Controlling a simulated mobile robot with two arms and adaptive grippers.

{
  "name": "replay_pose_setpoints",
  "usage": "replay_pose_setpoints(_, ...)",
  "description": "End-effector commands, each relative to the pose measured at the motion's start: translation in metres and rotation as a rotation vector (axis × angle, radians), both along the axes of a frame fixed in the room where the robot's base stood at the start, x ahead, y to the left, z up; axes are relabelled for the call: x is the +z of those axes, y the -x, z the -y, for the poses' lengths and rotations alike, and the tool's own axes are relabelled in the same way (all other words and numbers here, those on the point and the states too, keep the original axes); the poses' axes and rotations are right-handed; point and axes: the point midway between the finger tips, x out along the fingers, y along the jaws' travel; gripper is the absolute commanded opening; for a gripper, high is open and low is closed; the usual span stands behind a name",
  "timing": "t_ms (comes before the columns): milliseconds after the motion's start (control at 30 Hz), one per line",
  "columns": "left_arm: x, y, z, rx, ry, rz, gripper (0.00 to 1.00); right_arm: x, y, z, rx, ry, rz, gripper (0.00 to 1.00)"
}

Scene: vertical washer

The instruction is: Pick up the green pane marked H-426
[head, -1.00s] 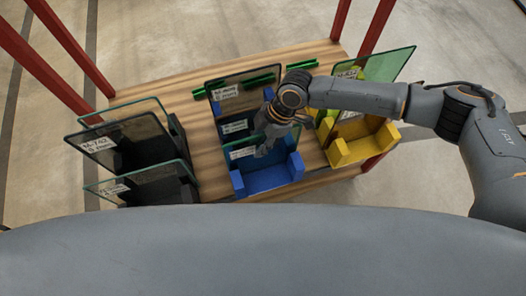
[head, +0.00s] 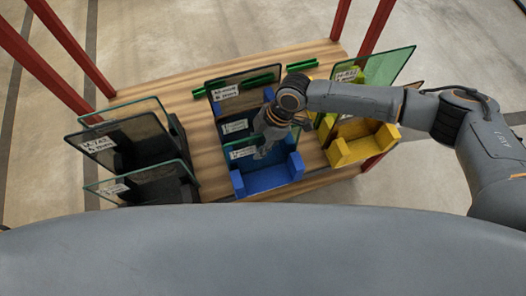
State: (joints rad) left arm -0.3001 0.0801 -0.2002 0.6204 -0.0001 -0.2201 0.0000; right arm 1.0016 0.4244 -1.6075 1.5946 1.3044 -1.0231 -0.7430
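A green-tinted pane (head: 385,66) stands tilted in the yellow rack (head: 352,150) at the right; its small label is too blurred to read surely as H-426. The blue rack (head: 268,180) in the middle holds several labelled panes, a tall dark one (head: 243,88) at the back and a smaller greenish one (head: 238,149) at the front. My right gripper (head: 263,150) points down over the blue rack, by the front pane. Its fingers are small and partly hidden, so I cannot tell whether they are open or touch the pane. My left gripper is out of view.
A black rack (head: 180,188) at the left holds several labelled panes. All racks stand on a wooden table (head: 190,100) with red posts (head: 67,48) around it. Green bars (head: 300,66) lie behind the blue rack.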

Motion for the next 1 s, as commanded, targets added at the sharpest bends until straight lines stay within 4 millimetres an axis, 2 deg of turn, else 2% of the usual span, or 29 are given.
replay_pose_setpoints(67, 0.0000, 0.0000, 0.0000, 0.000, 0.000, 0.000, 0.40, 0.0000, 0.0000, 0.0000, 0.000, 0.000, 0.000, 0.34)
replay_pose_setpoints(100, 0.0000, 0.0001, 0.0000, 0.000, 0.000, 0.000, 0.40, 0.0000, 0.0000, 0.0000, 0.000, 0.000, 0.000, 0.30)
replay_pose_setpoints(233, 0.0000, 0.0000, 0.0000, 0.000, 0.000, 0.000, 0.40, 0.0000, 0.0000, 0.0000, 0.000, 0.000, 0.000, 0.03)
replay_pose_setpoints(267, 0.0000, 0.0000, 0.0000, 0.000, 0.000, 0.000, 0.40, 0.0000, 0.0000, 0.0001, 0.000, 0.000, 0.000, 0.00)
replay_pose_setpoints(1000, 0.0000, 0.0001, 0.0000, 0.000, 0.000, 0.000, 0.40, 0.0088, -0.0016, -0.0009, 0.002, -0.003, 0.006, 0.00)
